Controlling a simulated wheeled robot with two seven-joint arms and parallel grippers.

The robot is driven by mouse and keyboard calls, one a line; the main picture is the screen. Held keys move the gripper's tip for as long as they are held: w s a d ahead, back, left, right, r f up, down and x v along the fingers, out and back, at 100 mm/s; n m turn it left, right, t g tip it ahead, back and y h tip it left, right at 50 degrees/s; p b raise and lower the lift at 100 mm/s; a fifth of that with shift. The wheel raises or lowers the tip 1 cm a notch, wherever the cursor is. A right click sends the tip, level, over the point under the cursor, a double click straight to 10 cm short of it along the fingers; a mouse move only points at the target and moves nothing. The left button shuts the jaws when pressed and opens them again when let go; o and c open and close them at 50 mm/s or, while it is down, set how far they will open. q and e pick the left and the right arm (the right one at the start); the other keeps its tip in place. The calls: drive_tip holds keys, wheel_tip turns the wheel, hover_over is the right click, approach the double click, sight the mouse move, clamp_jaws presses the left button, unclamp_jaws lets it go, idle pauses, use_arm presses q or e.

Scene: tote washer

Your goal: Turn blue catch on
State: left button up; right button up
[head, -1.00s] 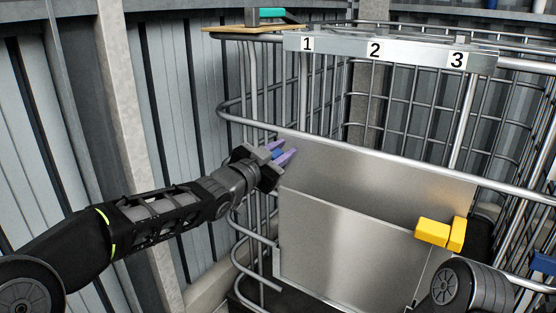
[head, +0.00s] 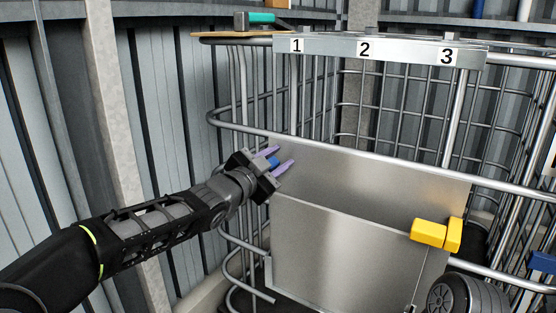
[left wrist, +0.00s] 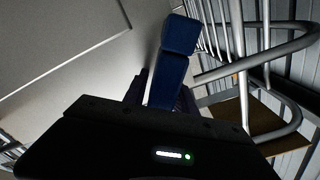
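The blue catch (head: 272,160) is at the left end of the metal panel's upper part, mostly hidden by my left gripper (head: 283,159). In the left wrist view the blue catch (left wrist: 181,36) is a dark blue block standing out from the pale panel, with a lower part running back between the fingers. My left gripper's purple fingers are apart, one on each side of the catch. I cannot tell whether they touch it. In the left wrist view the gripper (left wrist: 163,95) is dark and partly behind its own body. My right gripper is not in view.
The metal panel (head: 345,240) closes the front of a wire cage. A yellow catch (head: 429,233) is at its right. A rail with labels 1, 2, 3 (head: 380,49) crosses above. A teal-handled tool (head: 265,18) lies on a board. Bars stand close to my left gripper.

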use_arm(q)
drive_tip(key=shift+o, duration=1.2)
drive_tip(key=v, duration=0.7)
drive_tip(key=shift+s+a+p, duration=0.25)
drive_tip(key=shift+s+p, duration=0.05)
drive_tip(key=shift+p, duration=0.05)
